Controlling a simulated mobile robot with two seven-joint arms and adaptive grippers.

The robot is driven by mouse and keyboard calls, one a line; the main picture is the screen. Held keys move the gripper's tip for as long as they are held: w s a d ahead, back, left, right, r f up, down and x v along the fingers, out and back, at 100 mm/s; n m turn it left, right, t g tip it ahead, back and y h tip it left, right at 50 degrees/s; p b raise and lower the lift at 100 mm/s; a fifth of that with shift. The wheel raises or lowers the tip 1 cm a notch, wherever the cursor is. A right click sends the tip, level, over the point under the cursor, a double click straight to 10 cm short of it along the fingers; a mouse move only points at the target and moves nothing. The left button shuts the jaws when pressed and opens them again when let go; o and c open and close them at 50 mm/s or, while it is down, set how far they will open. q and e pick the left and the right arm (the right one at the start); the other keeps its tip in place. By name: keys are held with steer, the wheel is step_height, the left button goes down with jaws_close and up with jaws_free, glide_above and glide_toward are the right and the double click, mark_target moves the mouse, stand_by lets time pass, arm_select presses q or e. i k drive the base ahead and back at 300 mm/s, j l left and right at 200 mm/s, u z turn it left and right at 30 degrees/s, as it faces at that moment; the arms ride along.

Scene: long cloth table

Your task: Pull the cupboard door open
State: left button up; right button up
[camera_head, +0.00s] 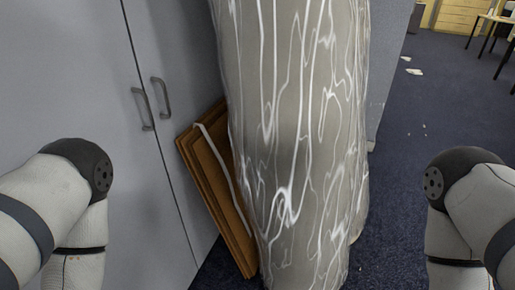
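A grey cupboard stands at the left with two tall doors, a left door (75,95) and a right door (178,60). A dark seam runs between them, and both look shut. The left door has a curved metal handle (143,108). The right door has a similar handle (161,97) just across the seam. My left arm comes in at the lower left, in front of the left door, with its bent joint left of the handles. My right arm is at the lower right, over the carpet. Neither gripper shows in the view.
A thick grey column with white wavy lines (300,130) stands right of the doors. Flat brown wooden boards (215,185) lean between it and the right door. Blue carpet (440,105) lies open at right, with small white scraps. Tables and drawers stand far off.

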mark_target(69, 69)
steer(key=j+z, duration=0.1)
steer(key=j, duration=0.4)
steer(key=l+u, duration=0.2)
steer(key=u, duration=0.3)
steer(key=k+l+u, duration=0.1)
steer(key=u, duration=0.4)
steer(key=k+l+u, duration=0.1)
steer(key=l+u, duration=0.15)
steer(key=u, duration=0.25)
